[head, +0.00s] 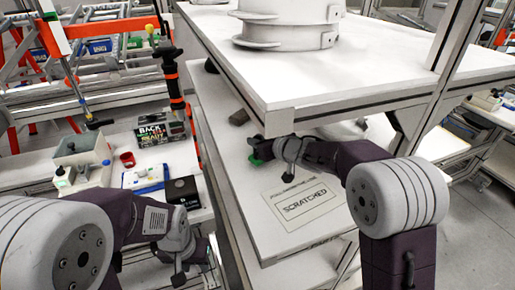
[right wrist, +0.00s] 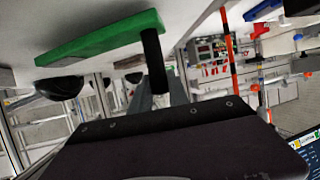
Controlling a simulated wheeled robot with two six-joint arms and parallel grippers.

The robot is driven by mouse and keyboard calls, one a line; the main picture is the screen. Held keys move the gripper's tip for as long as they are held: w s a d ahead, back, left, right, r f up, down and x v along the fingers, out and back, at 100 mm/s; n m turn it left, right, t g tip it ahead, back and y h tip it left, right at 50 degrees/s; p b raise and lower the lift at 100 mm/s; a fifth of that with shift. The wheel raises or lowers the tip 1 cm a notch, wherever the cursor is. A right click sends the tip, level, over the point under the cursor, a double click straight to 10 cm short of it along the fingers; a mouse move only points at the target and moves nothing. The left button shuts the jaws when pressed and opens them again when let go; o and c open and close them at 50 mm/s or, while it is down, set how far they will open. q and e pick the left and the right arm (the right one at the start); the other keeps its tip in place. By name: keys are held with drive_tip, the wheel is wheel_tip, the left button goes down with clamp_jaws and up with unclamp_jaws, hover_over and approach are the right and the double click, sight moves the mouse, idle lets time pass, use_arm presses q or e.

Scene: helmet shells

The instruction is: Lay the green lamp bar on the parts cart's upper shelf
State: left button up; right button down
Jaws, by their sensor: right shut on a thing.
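The green lamp bar (right wrist: 100,40) runs across the upper left of the right wrist view, close to a white surface. In the head view only a small green part (head: 254,158) shows beside my right gripper (head: 258,150). My right gripper is shut on the bar, over the white shelf with the SCRATCHED label (head: 305,208) and under the top board (head: 240,72). Whether the bar touches the shelf is not clear. My left gripper (head: 178,272) is low, at the left of this shelf; its fingers are not clear.
White rounded shells (head: 290,25) stand on the top board, which overhangs my right gripper. A dark block (head: 238,117) lies on the labelled shelf behind the gripper. An upright post (head: 440,70) stands at right. A bench at left holds a black box (head: 162,127) and a red cup (head: 127,159).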

drive_tip(key=shift+f, duration=0.9)
drive_tip(key=shift+w+r, duration=0.15)
use_arm(q)
drive_tip(key=shift+w+f, duration=0.1)
drive_tip(key=shift+f, duration=0.5)
use_arm(e)
drive_tip(key=c, duration=1.3)
unclamp_jaws()
drive_tip(key=shift+o, duration=0.2)
drive_tip(key=shift+s+d+r, duration=0.1)
drive_tip(key=shift+s+r, duration=0.1)
use_arm(q)
wheel_tip(320, 180, up, 2)
drive_tip(key=shift+r+p, duration=0.15)
drive_tip(key=shift+p, duration=0.95)
use_arm(e)
drive_tip(key=v, duration=1.1)
drive_tip(key=shift+s+d, duration=0.2)
drive_tip(key=shift+s, duration=0.1)
